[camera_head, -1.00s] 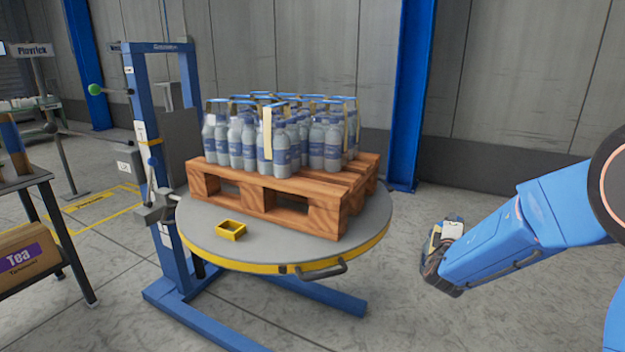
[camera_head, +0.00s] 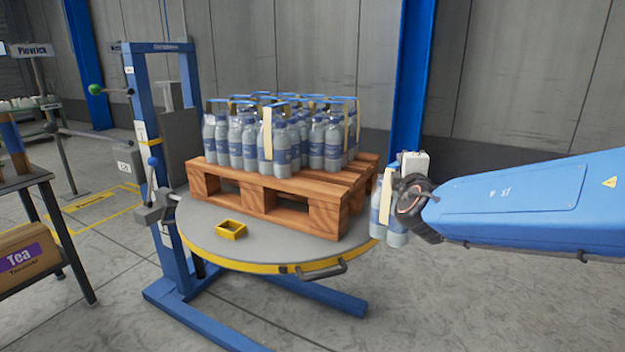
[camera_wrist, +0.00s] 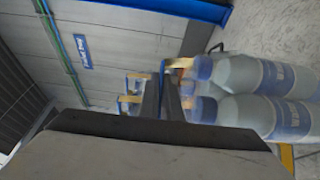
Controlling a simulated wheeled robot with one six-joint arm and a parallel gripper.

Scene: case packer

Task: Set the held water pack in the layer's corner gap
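The held water pack (camera_head: 385,210) hangs upright below my gripper (camera_head: 410,178), just right of the pallet in the head view. Its clear blue-labelled bottles fill the right of the wrist view (camera_wrist: 262,92). My gripper's dark fingers (camera_wrist: 162,92) are closed at the pack's tan handle strap (camera_wrist: 181,63). The layer of similar packs (camera_head: 250,145) stands on a wooden pallet (camera_head: 328,215). Bare pallet boards show at the layer's near-right corner. The layer's far side is hidden, and my arm partly hides the held pack.
The pallet rests on a round grey turntable (camera_head: 205,230) with a yellow rim. A small yellow tray (camera_head: 231,229) lies on it. A blue lift frame (camera_head: 140,110) stands at left, and a blue post (camera_head: 410,80) behind. Floor at front right is clear.

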